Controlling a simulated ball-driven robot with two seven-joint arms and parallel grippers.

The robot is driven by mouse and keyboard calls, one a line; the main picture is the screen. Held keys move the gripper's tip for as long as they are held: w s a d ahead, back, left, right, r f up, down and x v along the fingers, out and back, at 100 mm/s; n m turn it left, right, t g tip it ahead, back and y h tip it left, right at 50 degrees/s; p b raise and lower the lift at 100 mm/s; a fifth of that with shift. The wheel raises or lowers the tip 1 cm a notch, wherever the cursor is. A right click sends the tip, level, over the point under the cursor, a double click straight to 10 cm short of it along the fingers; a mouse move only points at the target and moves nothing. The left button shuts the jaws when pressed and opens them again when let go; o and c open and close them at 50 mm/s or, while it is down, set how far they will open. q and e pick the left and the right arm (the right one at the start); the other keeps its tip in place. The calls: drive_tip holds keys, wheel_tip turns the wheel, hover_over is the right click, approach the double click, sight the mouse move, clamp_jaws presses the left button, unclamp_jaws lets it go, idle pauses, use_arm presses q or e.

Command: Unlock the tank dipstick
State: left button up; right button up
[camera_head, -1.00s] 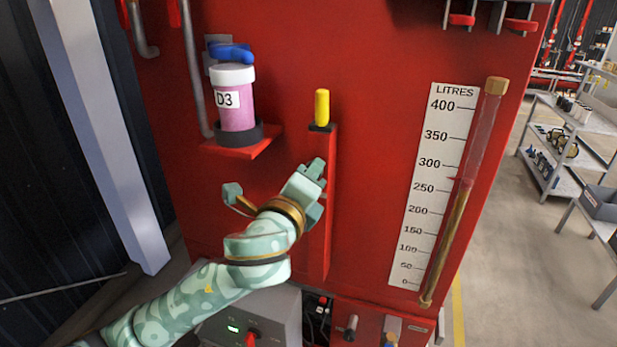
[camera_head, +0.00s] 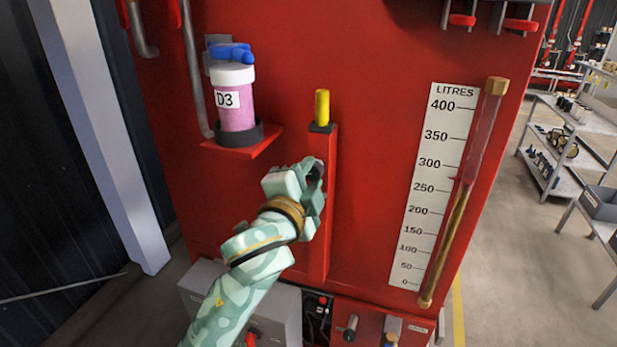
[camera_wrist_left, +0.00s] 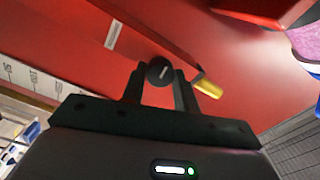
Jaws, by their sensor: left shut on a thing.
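The dipstick's yellow handle (camera_head: 322,107) stands upright in a black collar at the top of a narrow red housing (camera_head: 331,225) on the red tank. It also shows in the left wrist view (camera_wrist_left: 208,87), just beyond the fingers. My left gripper (camera_head: 314,172) is at the upper part of the housing, below the handle. In the left wrist view, the left gripper (camera_wrist_left: 160,80) is shut on a round dark knob (camera_wrist_left: 159,71) with a short pale mark. The head view does not show this knob clearly. My right gripper is not in view.
A pink bottle marked D3 (camera_head: 237,110) with a blue top stands on a red shelf left of the handle. A LITRES scale (camera_head: 430,190) and sight tube (camera_head: 465,185) are to the right. A grey control box (camera_head: 285,305) is below.

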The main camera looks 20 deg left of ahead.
use_arm(q)
drive_tip(key=shift+r+n, duration=0.1)
drive_tip(key=shift+n, duration=0.6)
drive_tip(key=o, duration=0.7)
drive_tip(key=shift+o, duration=1.4)
drive_tip(key=shift+w, duration=0.15)
